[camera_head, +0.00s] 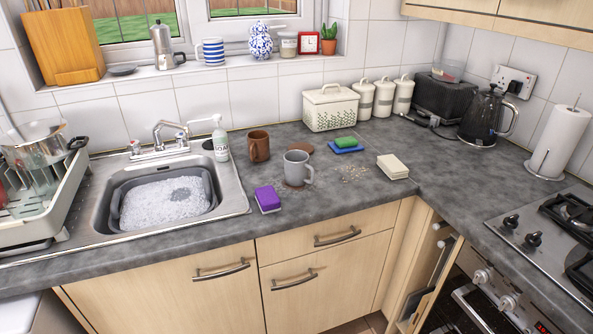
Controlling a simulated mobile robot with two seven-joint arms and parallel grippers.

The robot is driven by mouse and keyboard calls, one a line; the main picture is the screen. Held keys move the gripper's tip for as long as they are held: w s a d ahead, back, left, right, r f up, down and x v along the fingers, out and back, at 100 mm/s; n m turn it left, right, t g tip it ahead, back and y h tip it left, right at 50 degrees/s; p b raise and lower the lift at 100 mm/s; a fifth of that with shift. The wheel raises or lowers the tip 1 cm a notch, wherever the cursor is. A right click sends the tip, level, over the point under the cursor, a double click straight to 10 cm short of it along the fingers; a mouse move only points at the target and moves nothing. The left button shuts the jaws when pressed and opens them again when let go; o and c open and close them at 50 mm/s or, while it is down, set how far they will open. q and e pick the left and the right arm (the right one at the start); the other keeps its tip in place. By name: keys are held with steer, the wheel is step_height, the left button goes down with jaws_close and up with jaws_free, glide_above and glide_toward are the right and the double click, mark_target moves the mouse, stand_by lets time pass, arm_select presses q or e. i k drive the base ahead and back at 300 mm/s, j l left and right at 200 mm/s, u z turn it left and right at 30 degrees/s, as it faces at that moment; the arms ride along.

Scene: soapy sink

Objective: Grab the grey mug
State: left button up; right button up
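The grey mug (296,169) stands upright on the dark countertop, right of the sink and near the middle of the view. It appears to sit on a brown round coaster, and its handle points right. A brown mug (259,146) stands behind it to the left. Neither of my grippers shows in the head view.
A purple sponge (267,199) lies in front-left of the grey mug. A soap bottle (220,142) stands by the soapy sink basin (209,178). A green sponge (346,142) on a blue one and a cream block (393,166) lie to the right. The counter's front edge is clear.

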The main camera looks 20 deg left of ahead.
mark_target(296, 166)
steer(key=u, duration=2.15)
steer(key=l+u, duration=0.4)
steer(key=l, duration=0.35)
